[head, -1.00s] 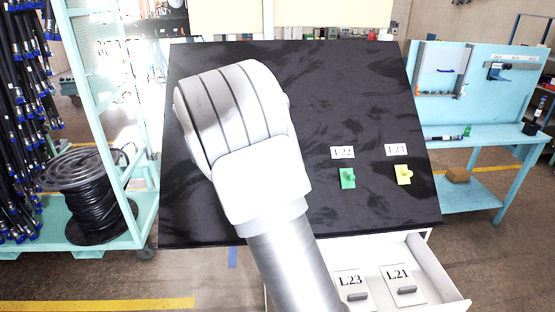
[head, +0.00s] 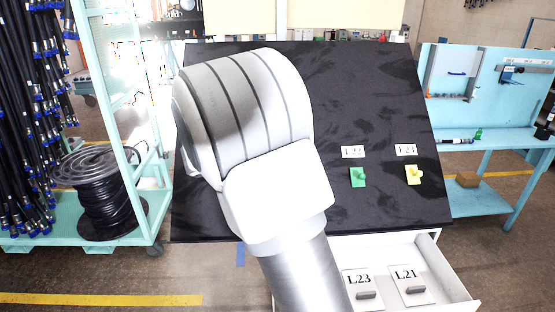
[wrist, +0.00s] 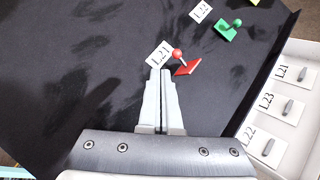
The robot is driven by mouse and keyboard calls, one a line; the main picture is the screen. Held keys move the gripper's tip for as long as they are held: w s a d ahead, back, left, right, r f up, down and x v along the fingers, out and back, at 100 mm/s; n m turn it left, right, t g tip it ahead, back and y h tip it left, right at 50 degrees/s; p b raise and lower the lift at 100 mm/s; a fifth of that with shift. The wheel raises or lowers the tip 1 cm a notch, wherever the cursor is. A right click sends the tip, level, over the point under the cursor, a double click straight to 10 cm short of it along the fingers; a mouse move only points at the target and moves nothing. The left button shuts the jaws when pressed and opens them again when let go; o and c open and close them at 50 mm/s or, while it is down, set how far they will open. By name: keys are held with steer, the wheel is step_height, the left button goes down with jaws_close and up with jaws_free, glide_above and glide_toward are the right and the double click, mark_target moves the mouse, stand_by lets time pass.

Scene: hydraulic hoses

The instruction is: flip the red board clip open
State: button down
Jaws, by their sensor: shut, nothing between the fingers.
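The red board clip (wrist: 185,68) shows in the wrist view on the black board (wrist: 100,110), beside a white label (wrist: 159,54). It has a round red knob and a flat red base. My gripper (wrist: 160,72) is shut and empty, with its fingertips just left of and below the clip's knob. I cannot tell whether the tips touch the clip. In the head view my arm hides the red clip and the gripper.
A green clip (head: 358,177) and a yellow clip (head: 413,175) sit on the board under labels. An open white drawer (head: 447,277) with labelled, handled plates juts out below the board's front edge. A teal rack with hoses stands left, a blue workbench (head: 490,140) right.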

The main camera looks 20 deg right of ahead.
steer(key=shift+s+a+r, duration=0.25)
steer(key=shift+a+r, duration=0.5)
steer(key=shift+r, duration=0.05)
steer(key=shift+s+a+r, duration=0.2)
steer(key=shift+a+r, duration=0.5)
steer(key=shift+r, duration=0.05)
steer(key=s+d+m+g+y, duration=0.25)
steer(key=s+d+m, duration=0.2)
steer(key=s, duration=0.55)
steer(key=s+a+m+y, duration=0.3)
steer(key=s+m, duration=0.1)
steer(key=s, duration=0.4)
steer(key=s+a+f+m+y, duration=0.1)
steer(key=s+a+m+y, duration=0.2)
steer(key=s+m, duration=0.2)
steer(key=s+a+m+y, duration=0.3)
steer(key=s+m, duration=0.2)
steer(key=s, duration=0.6)
steer(key=shift+s+a+f, duration=0.2)
steer(key=shift+s+f, duration=0.05)
steer(key=shift+s, duration=0.1)
steer(key=shift+d+m, duration=0.15)
steer(key=shift+m, duration=0.1)
